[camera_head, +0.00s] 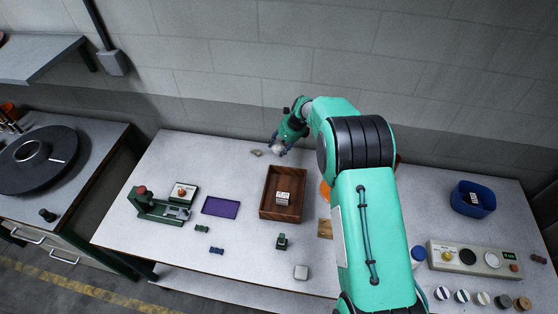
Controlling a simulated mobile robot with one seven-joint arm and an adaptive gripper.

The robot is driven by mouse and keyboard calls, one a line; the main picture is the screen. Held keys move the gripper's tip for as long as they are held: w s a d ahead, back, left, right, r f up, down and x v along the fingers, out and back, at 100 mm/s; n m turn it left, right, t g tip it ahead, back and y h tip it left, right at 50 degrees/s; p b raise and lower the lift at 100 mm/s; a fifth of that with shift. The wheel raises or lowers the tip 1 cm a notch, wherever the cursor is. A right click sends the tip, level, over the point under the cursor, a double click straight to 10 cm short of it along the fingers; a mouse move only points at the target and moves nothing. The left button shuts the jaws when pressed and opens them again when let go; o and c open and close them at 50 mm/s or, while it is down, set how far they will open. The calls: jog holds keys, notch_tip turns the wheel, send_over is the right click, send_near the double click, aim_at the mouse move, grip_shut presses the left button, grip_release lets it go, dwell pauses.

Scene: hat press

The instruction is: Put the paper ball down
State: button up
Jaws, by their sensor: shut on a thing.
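My gripper (281,146) is at the back of the white table, above the far edge of the brown wooden tray. It is shut on a small whitish crumpled thing, the paper ball (278,150), which shows between its fingertips. I cannot tell whether the ball touches the table top. A small greyish thing (256,152) lies on the table just left of the gripper.
The wooden tray (264,190) holds a small labelled block (283,198). A purple mat (221,207) and a green press (155,208) stand to the left. A blue bin (473,199) and a control panel (474,259) stand at right. The back left of the table is clear.

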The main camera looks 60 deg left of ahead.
aim_at(279, 152)
jog(key=shift+f, duration=2.25)
jog(key=shift+f, duration=2.05)
jog(key=shift+f, duration=0.15)
jog(key=o, duration=0.4)
jog(key=shift+o, duration=0.2)
jog(key=v, duration=1.2)
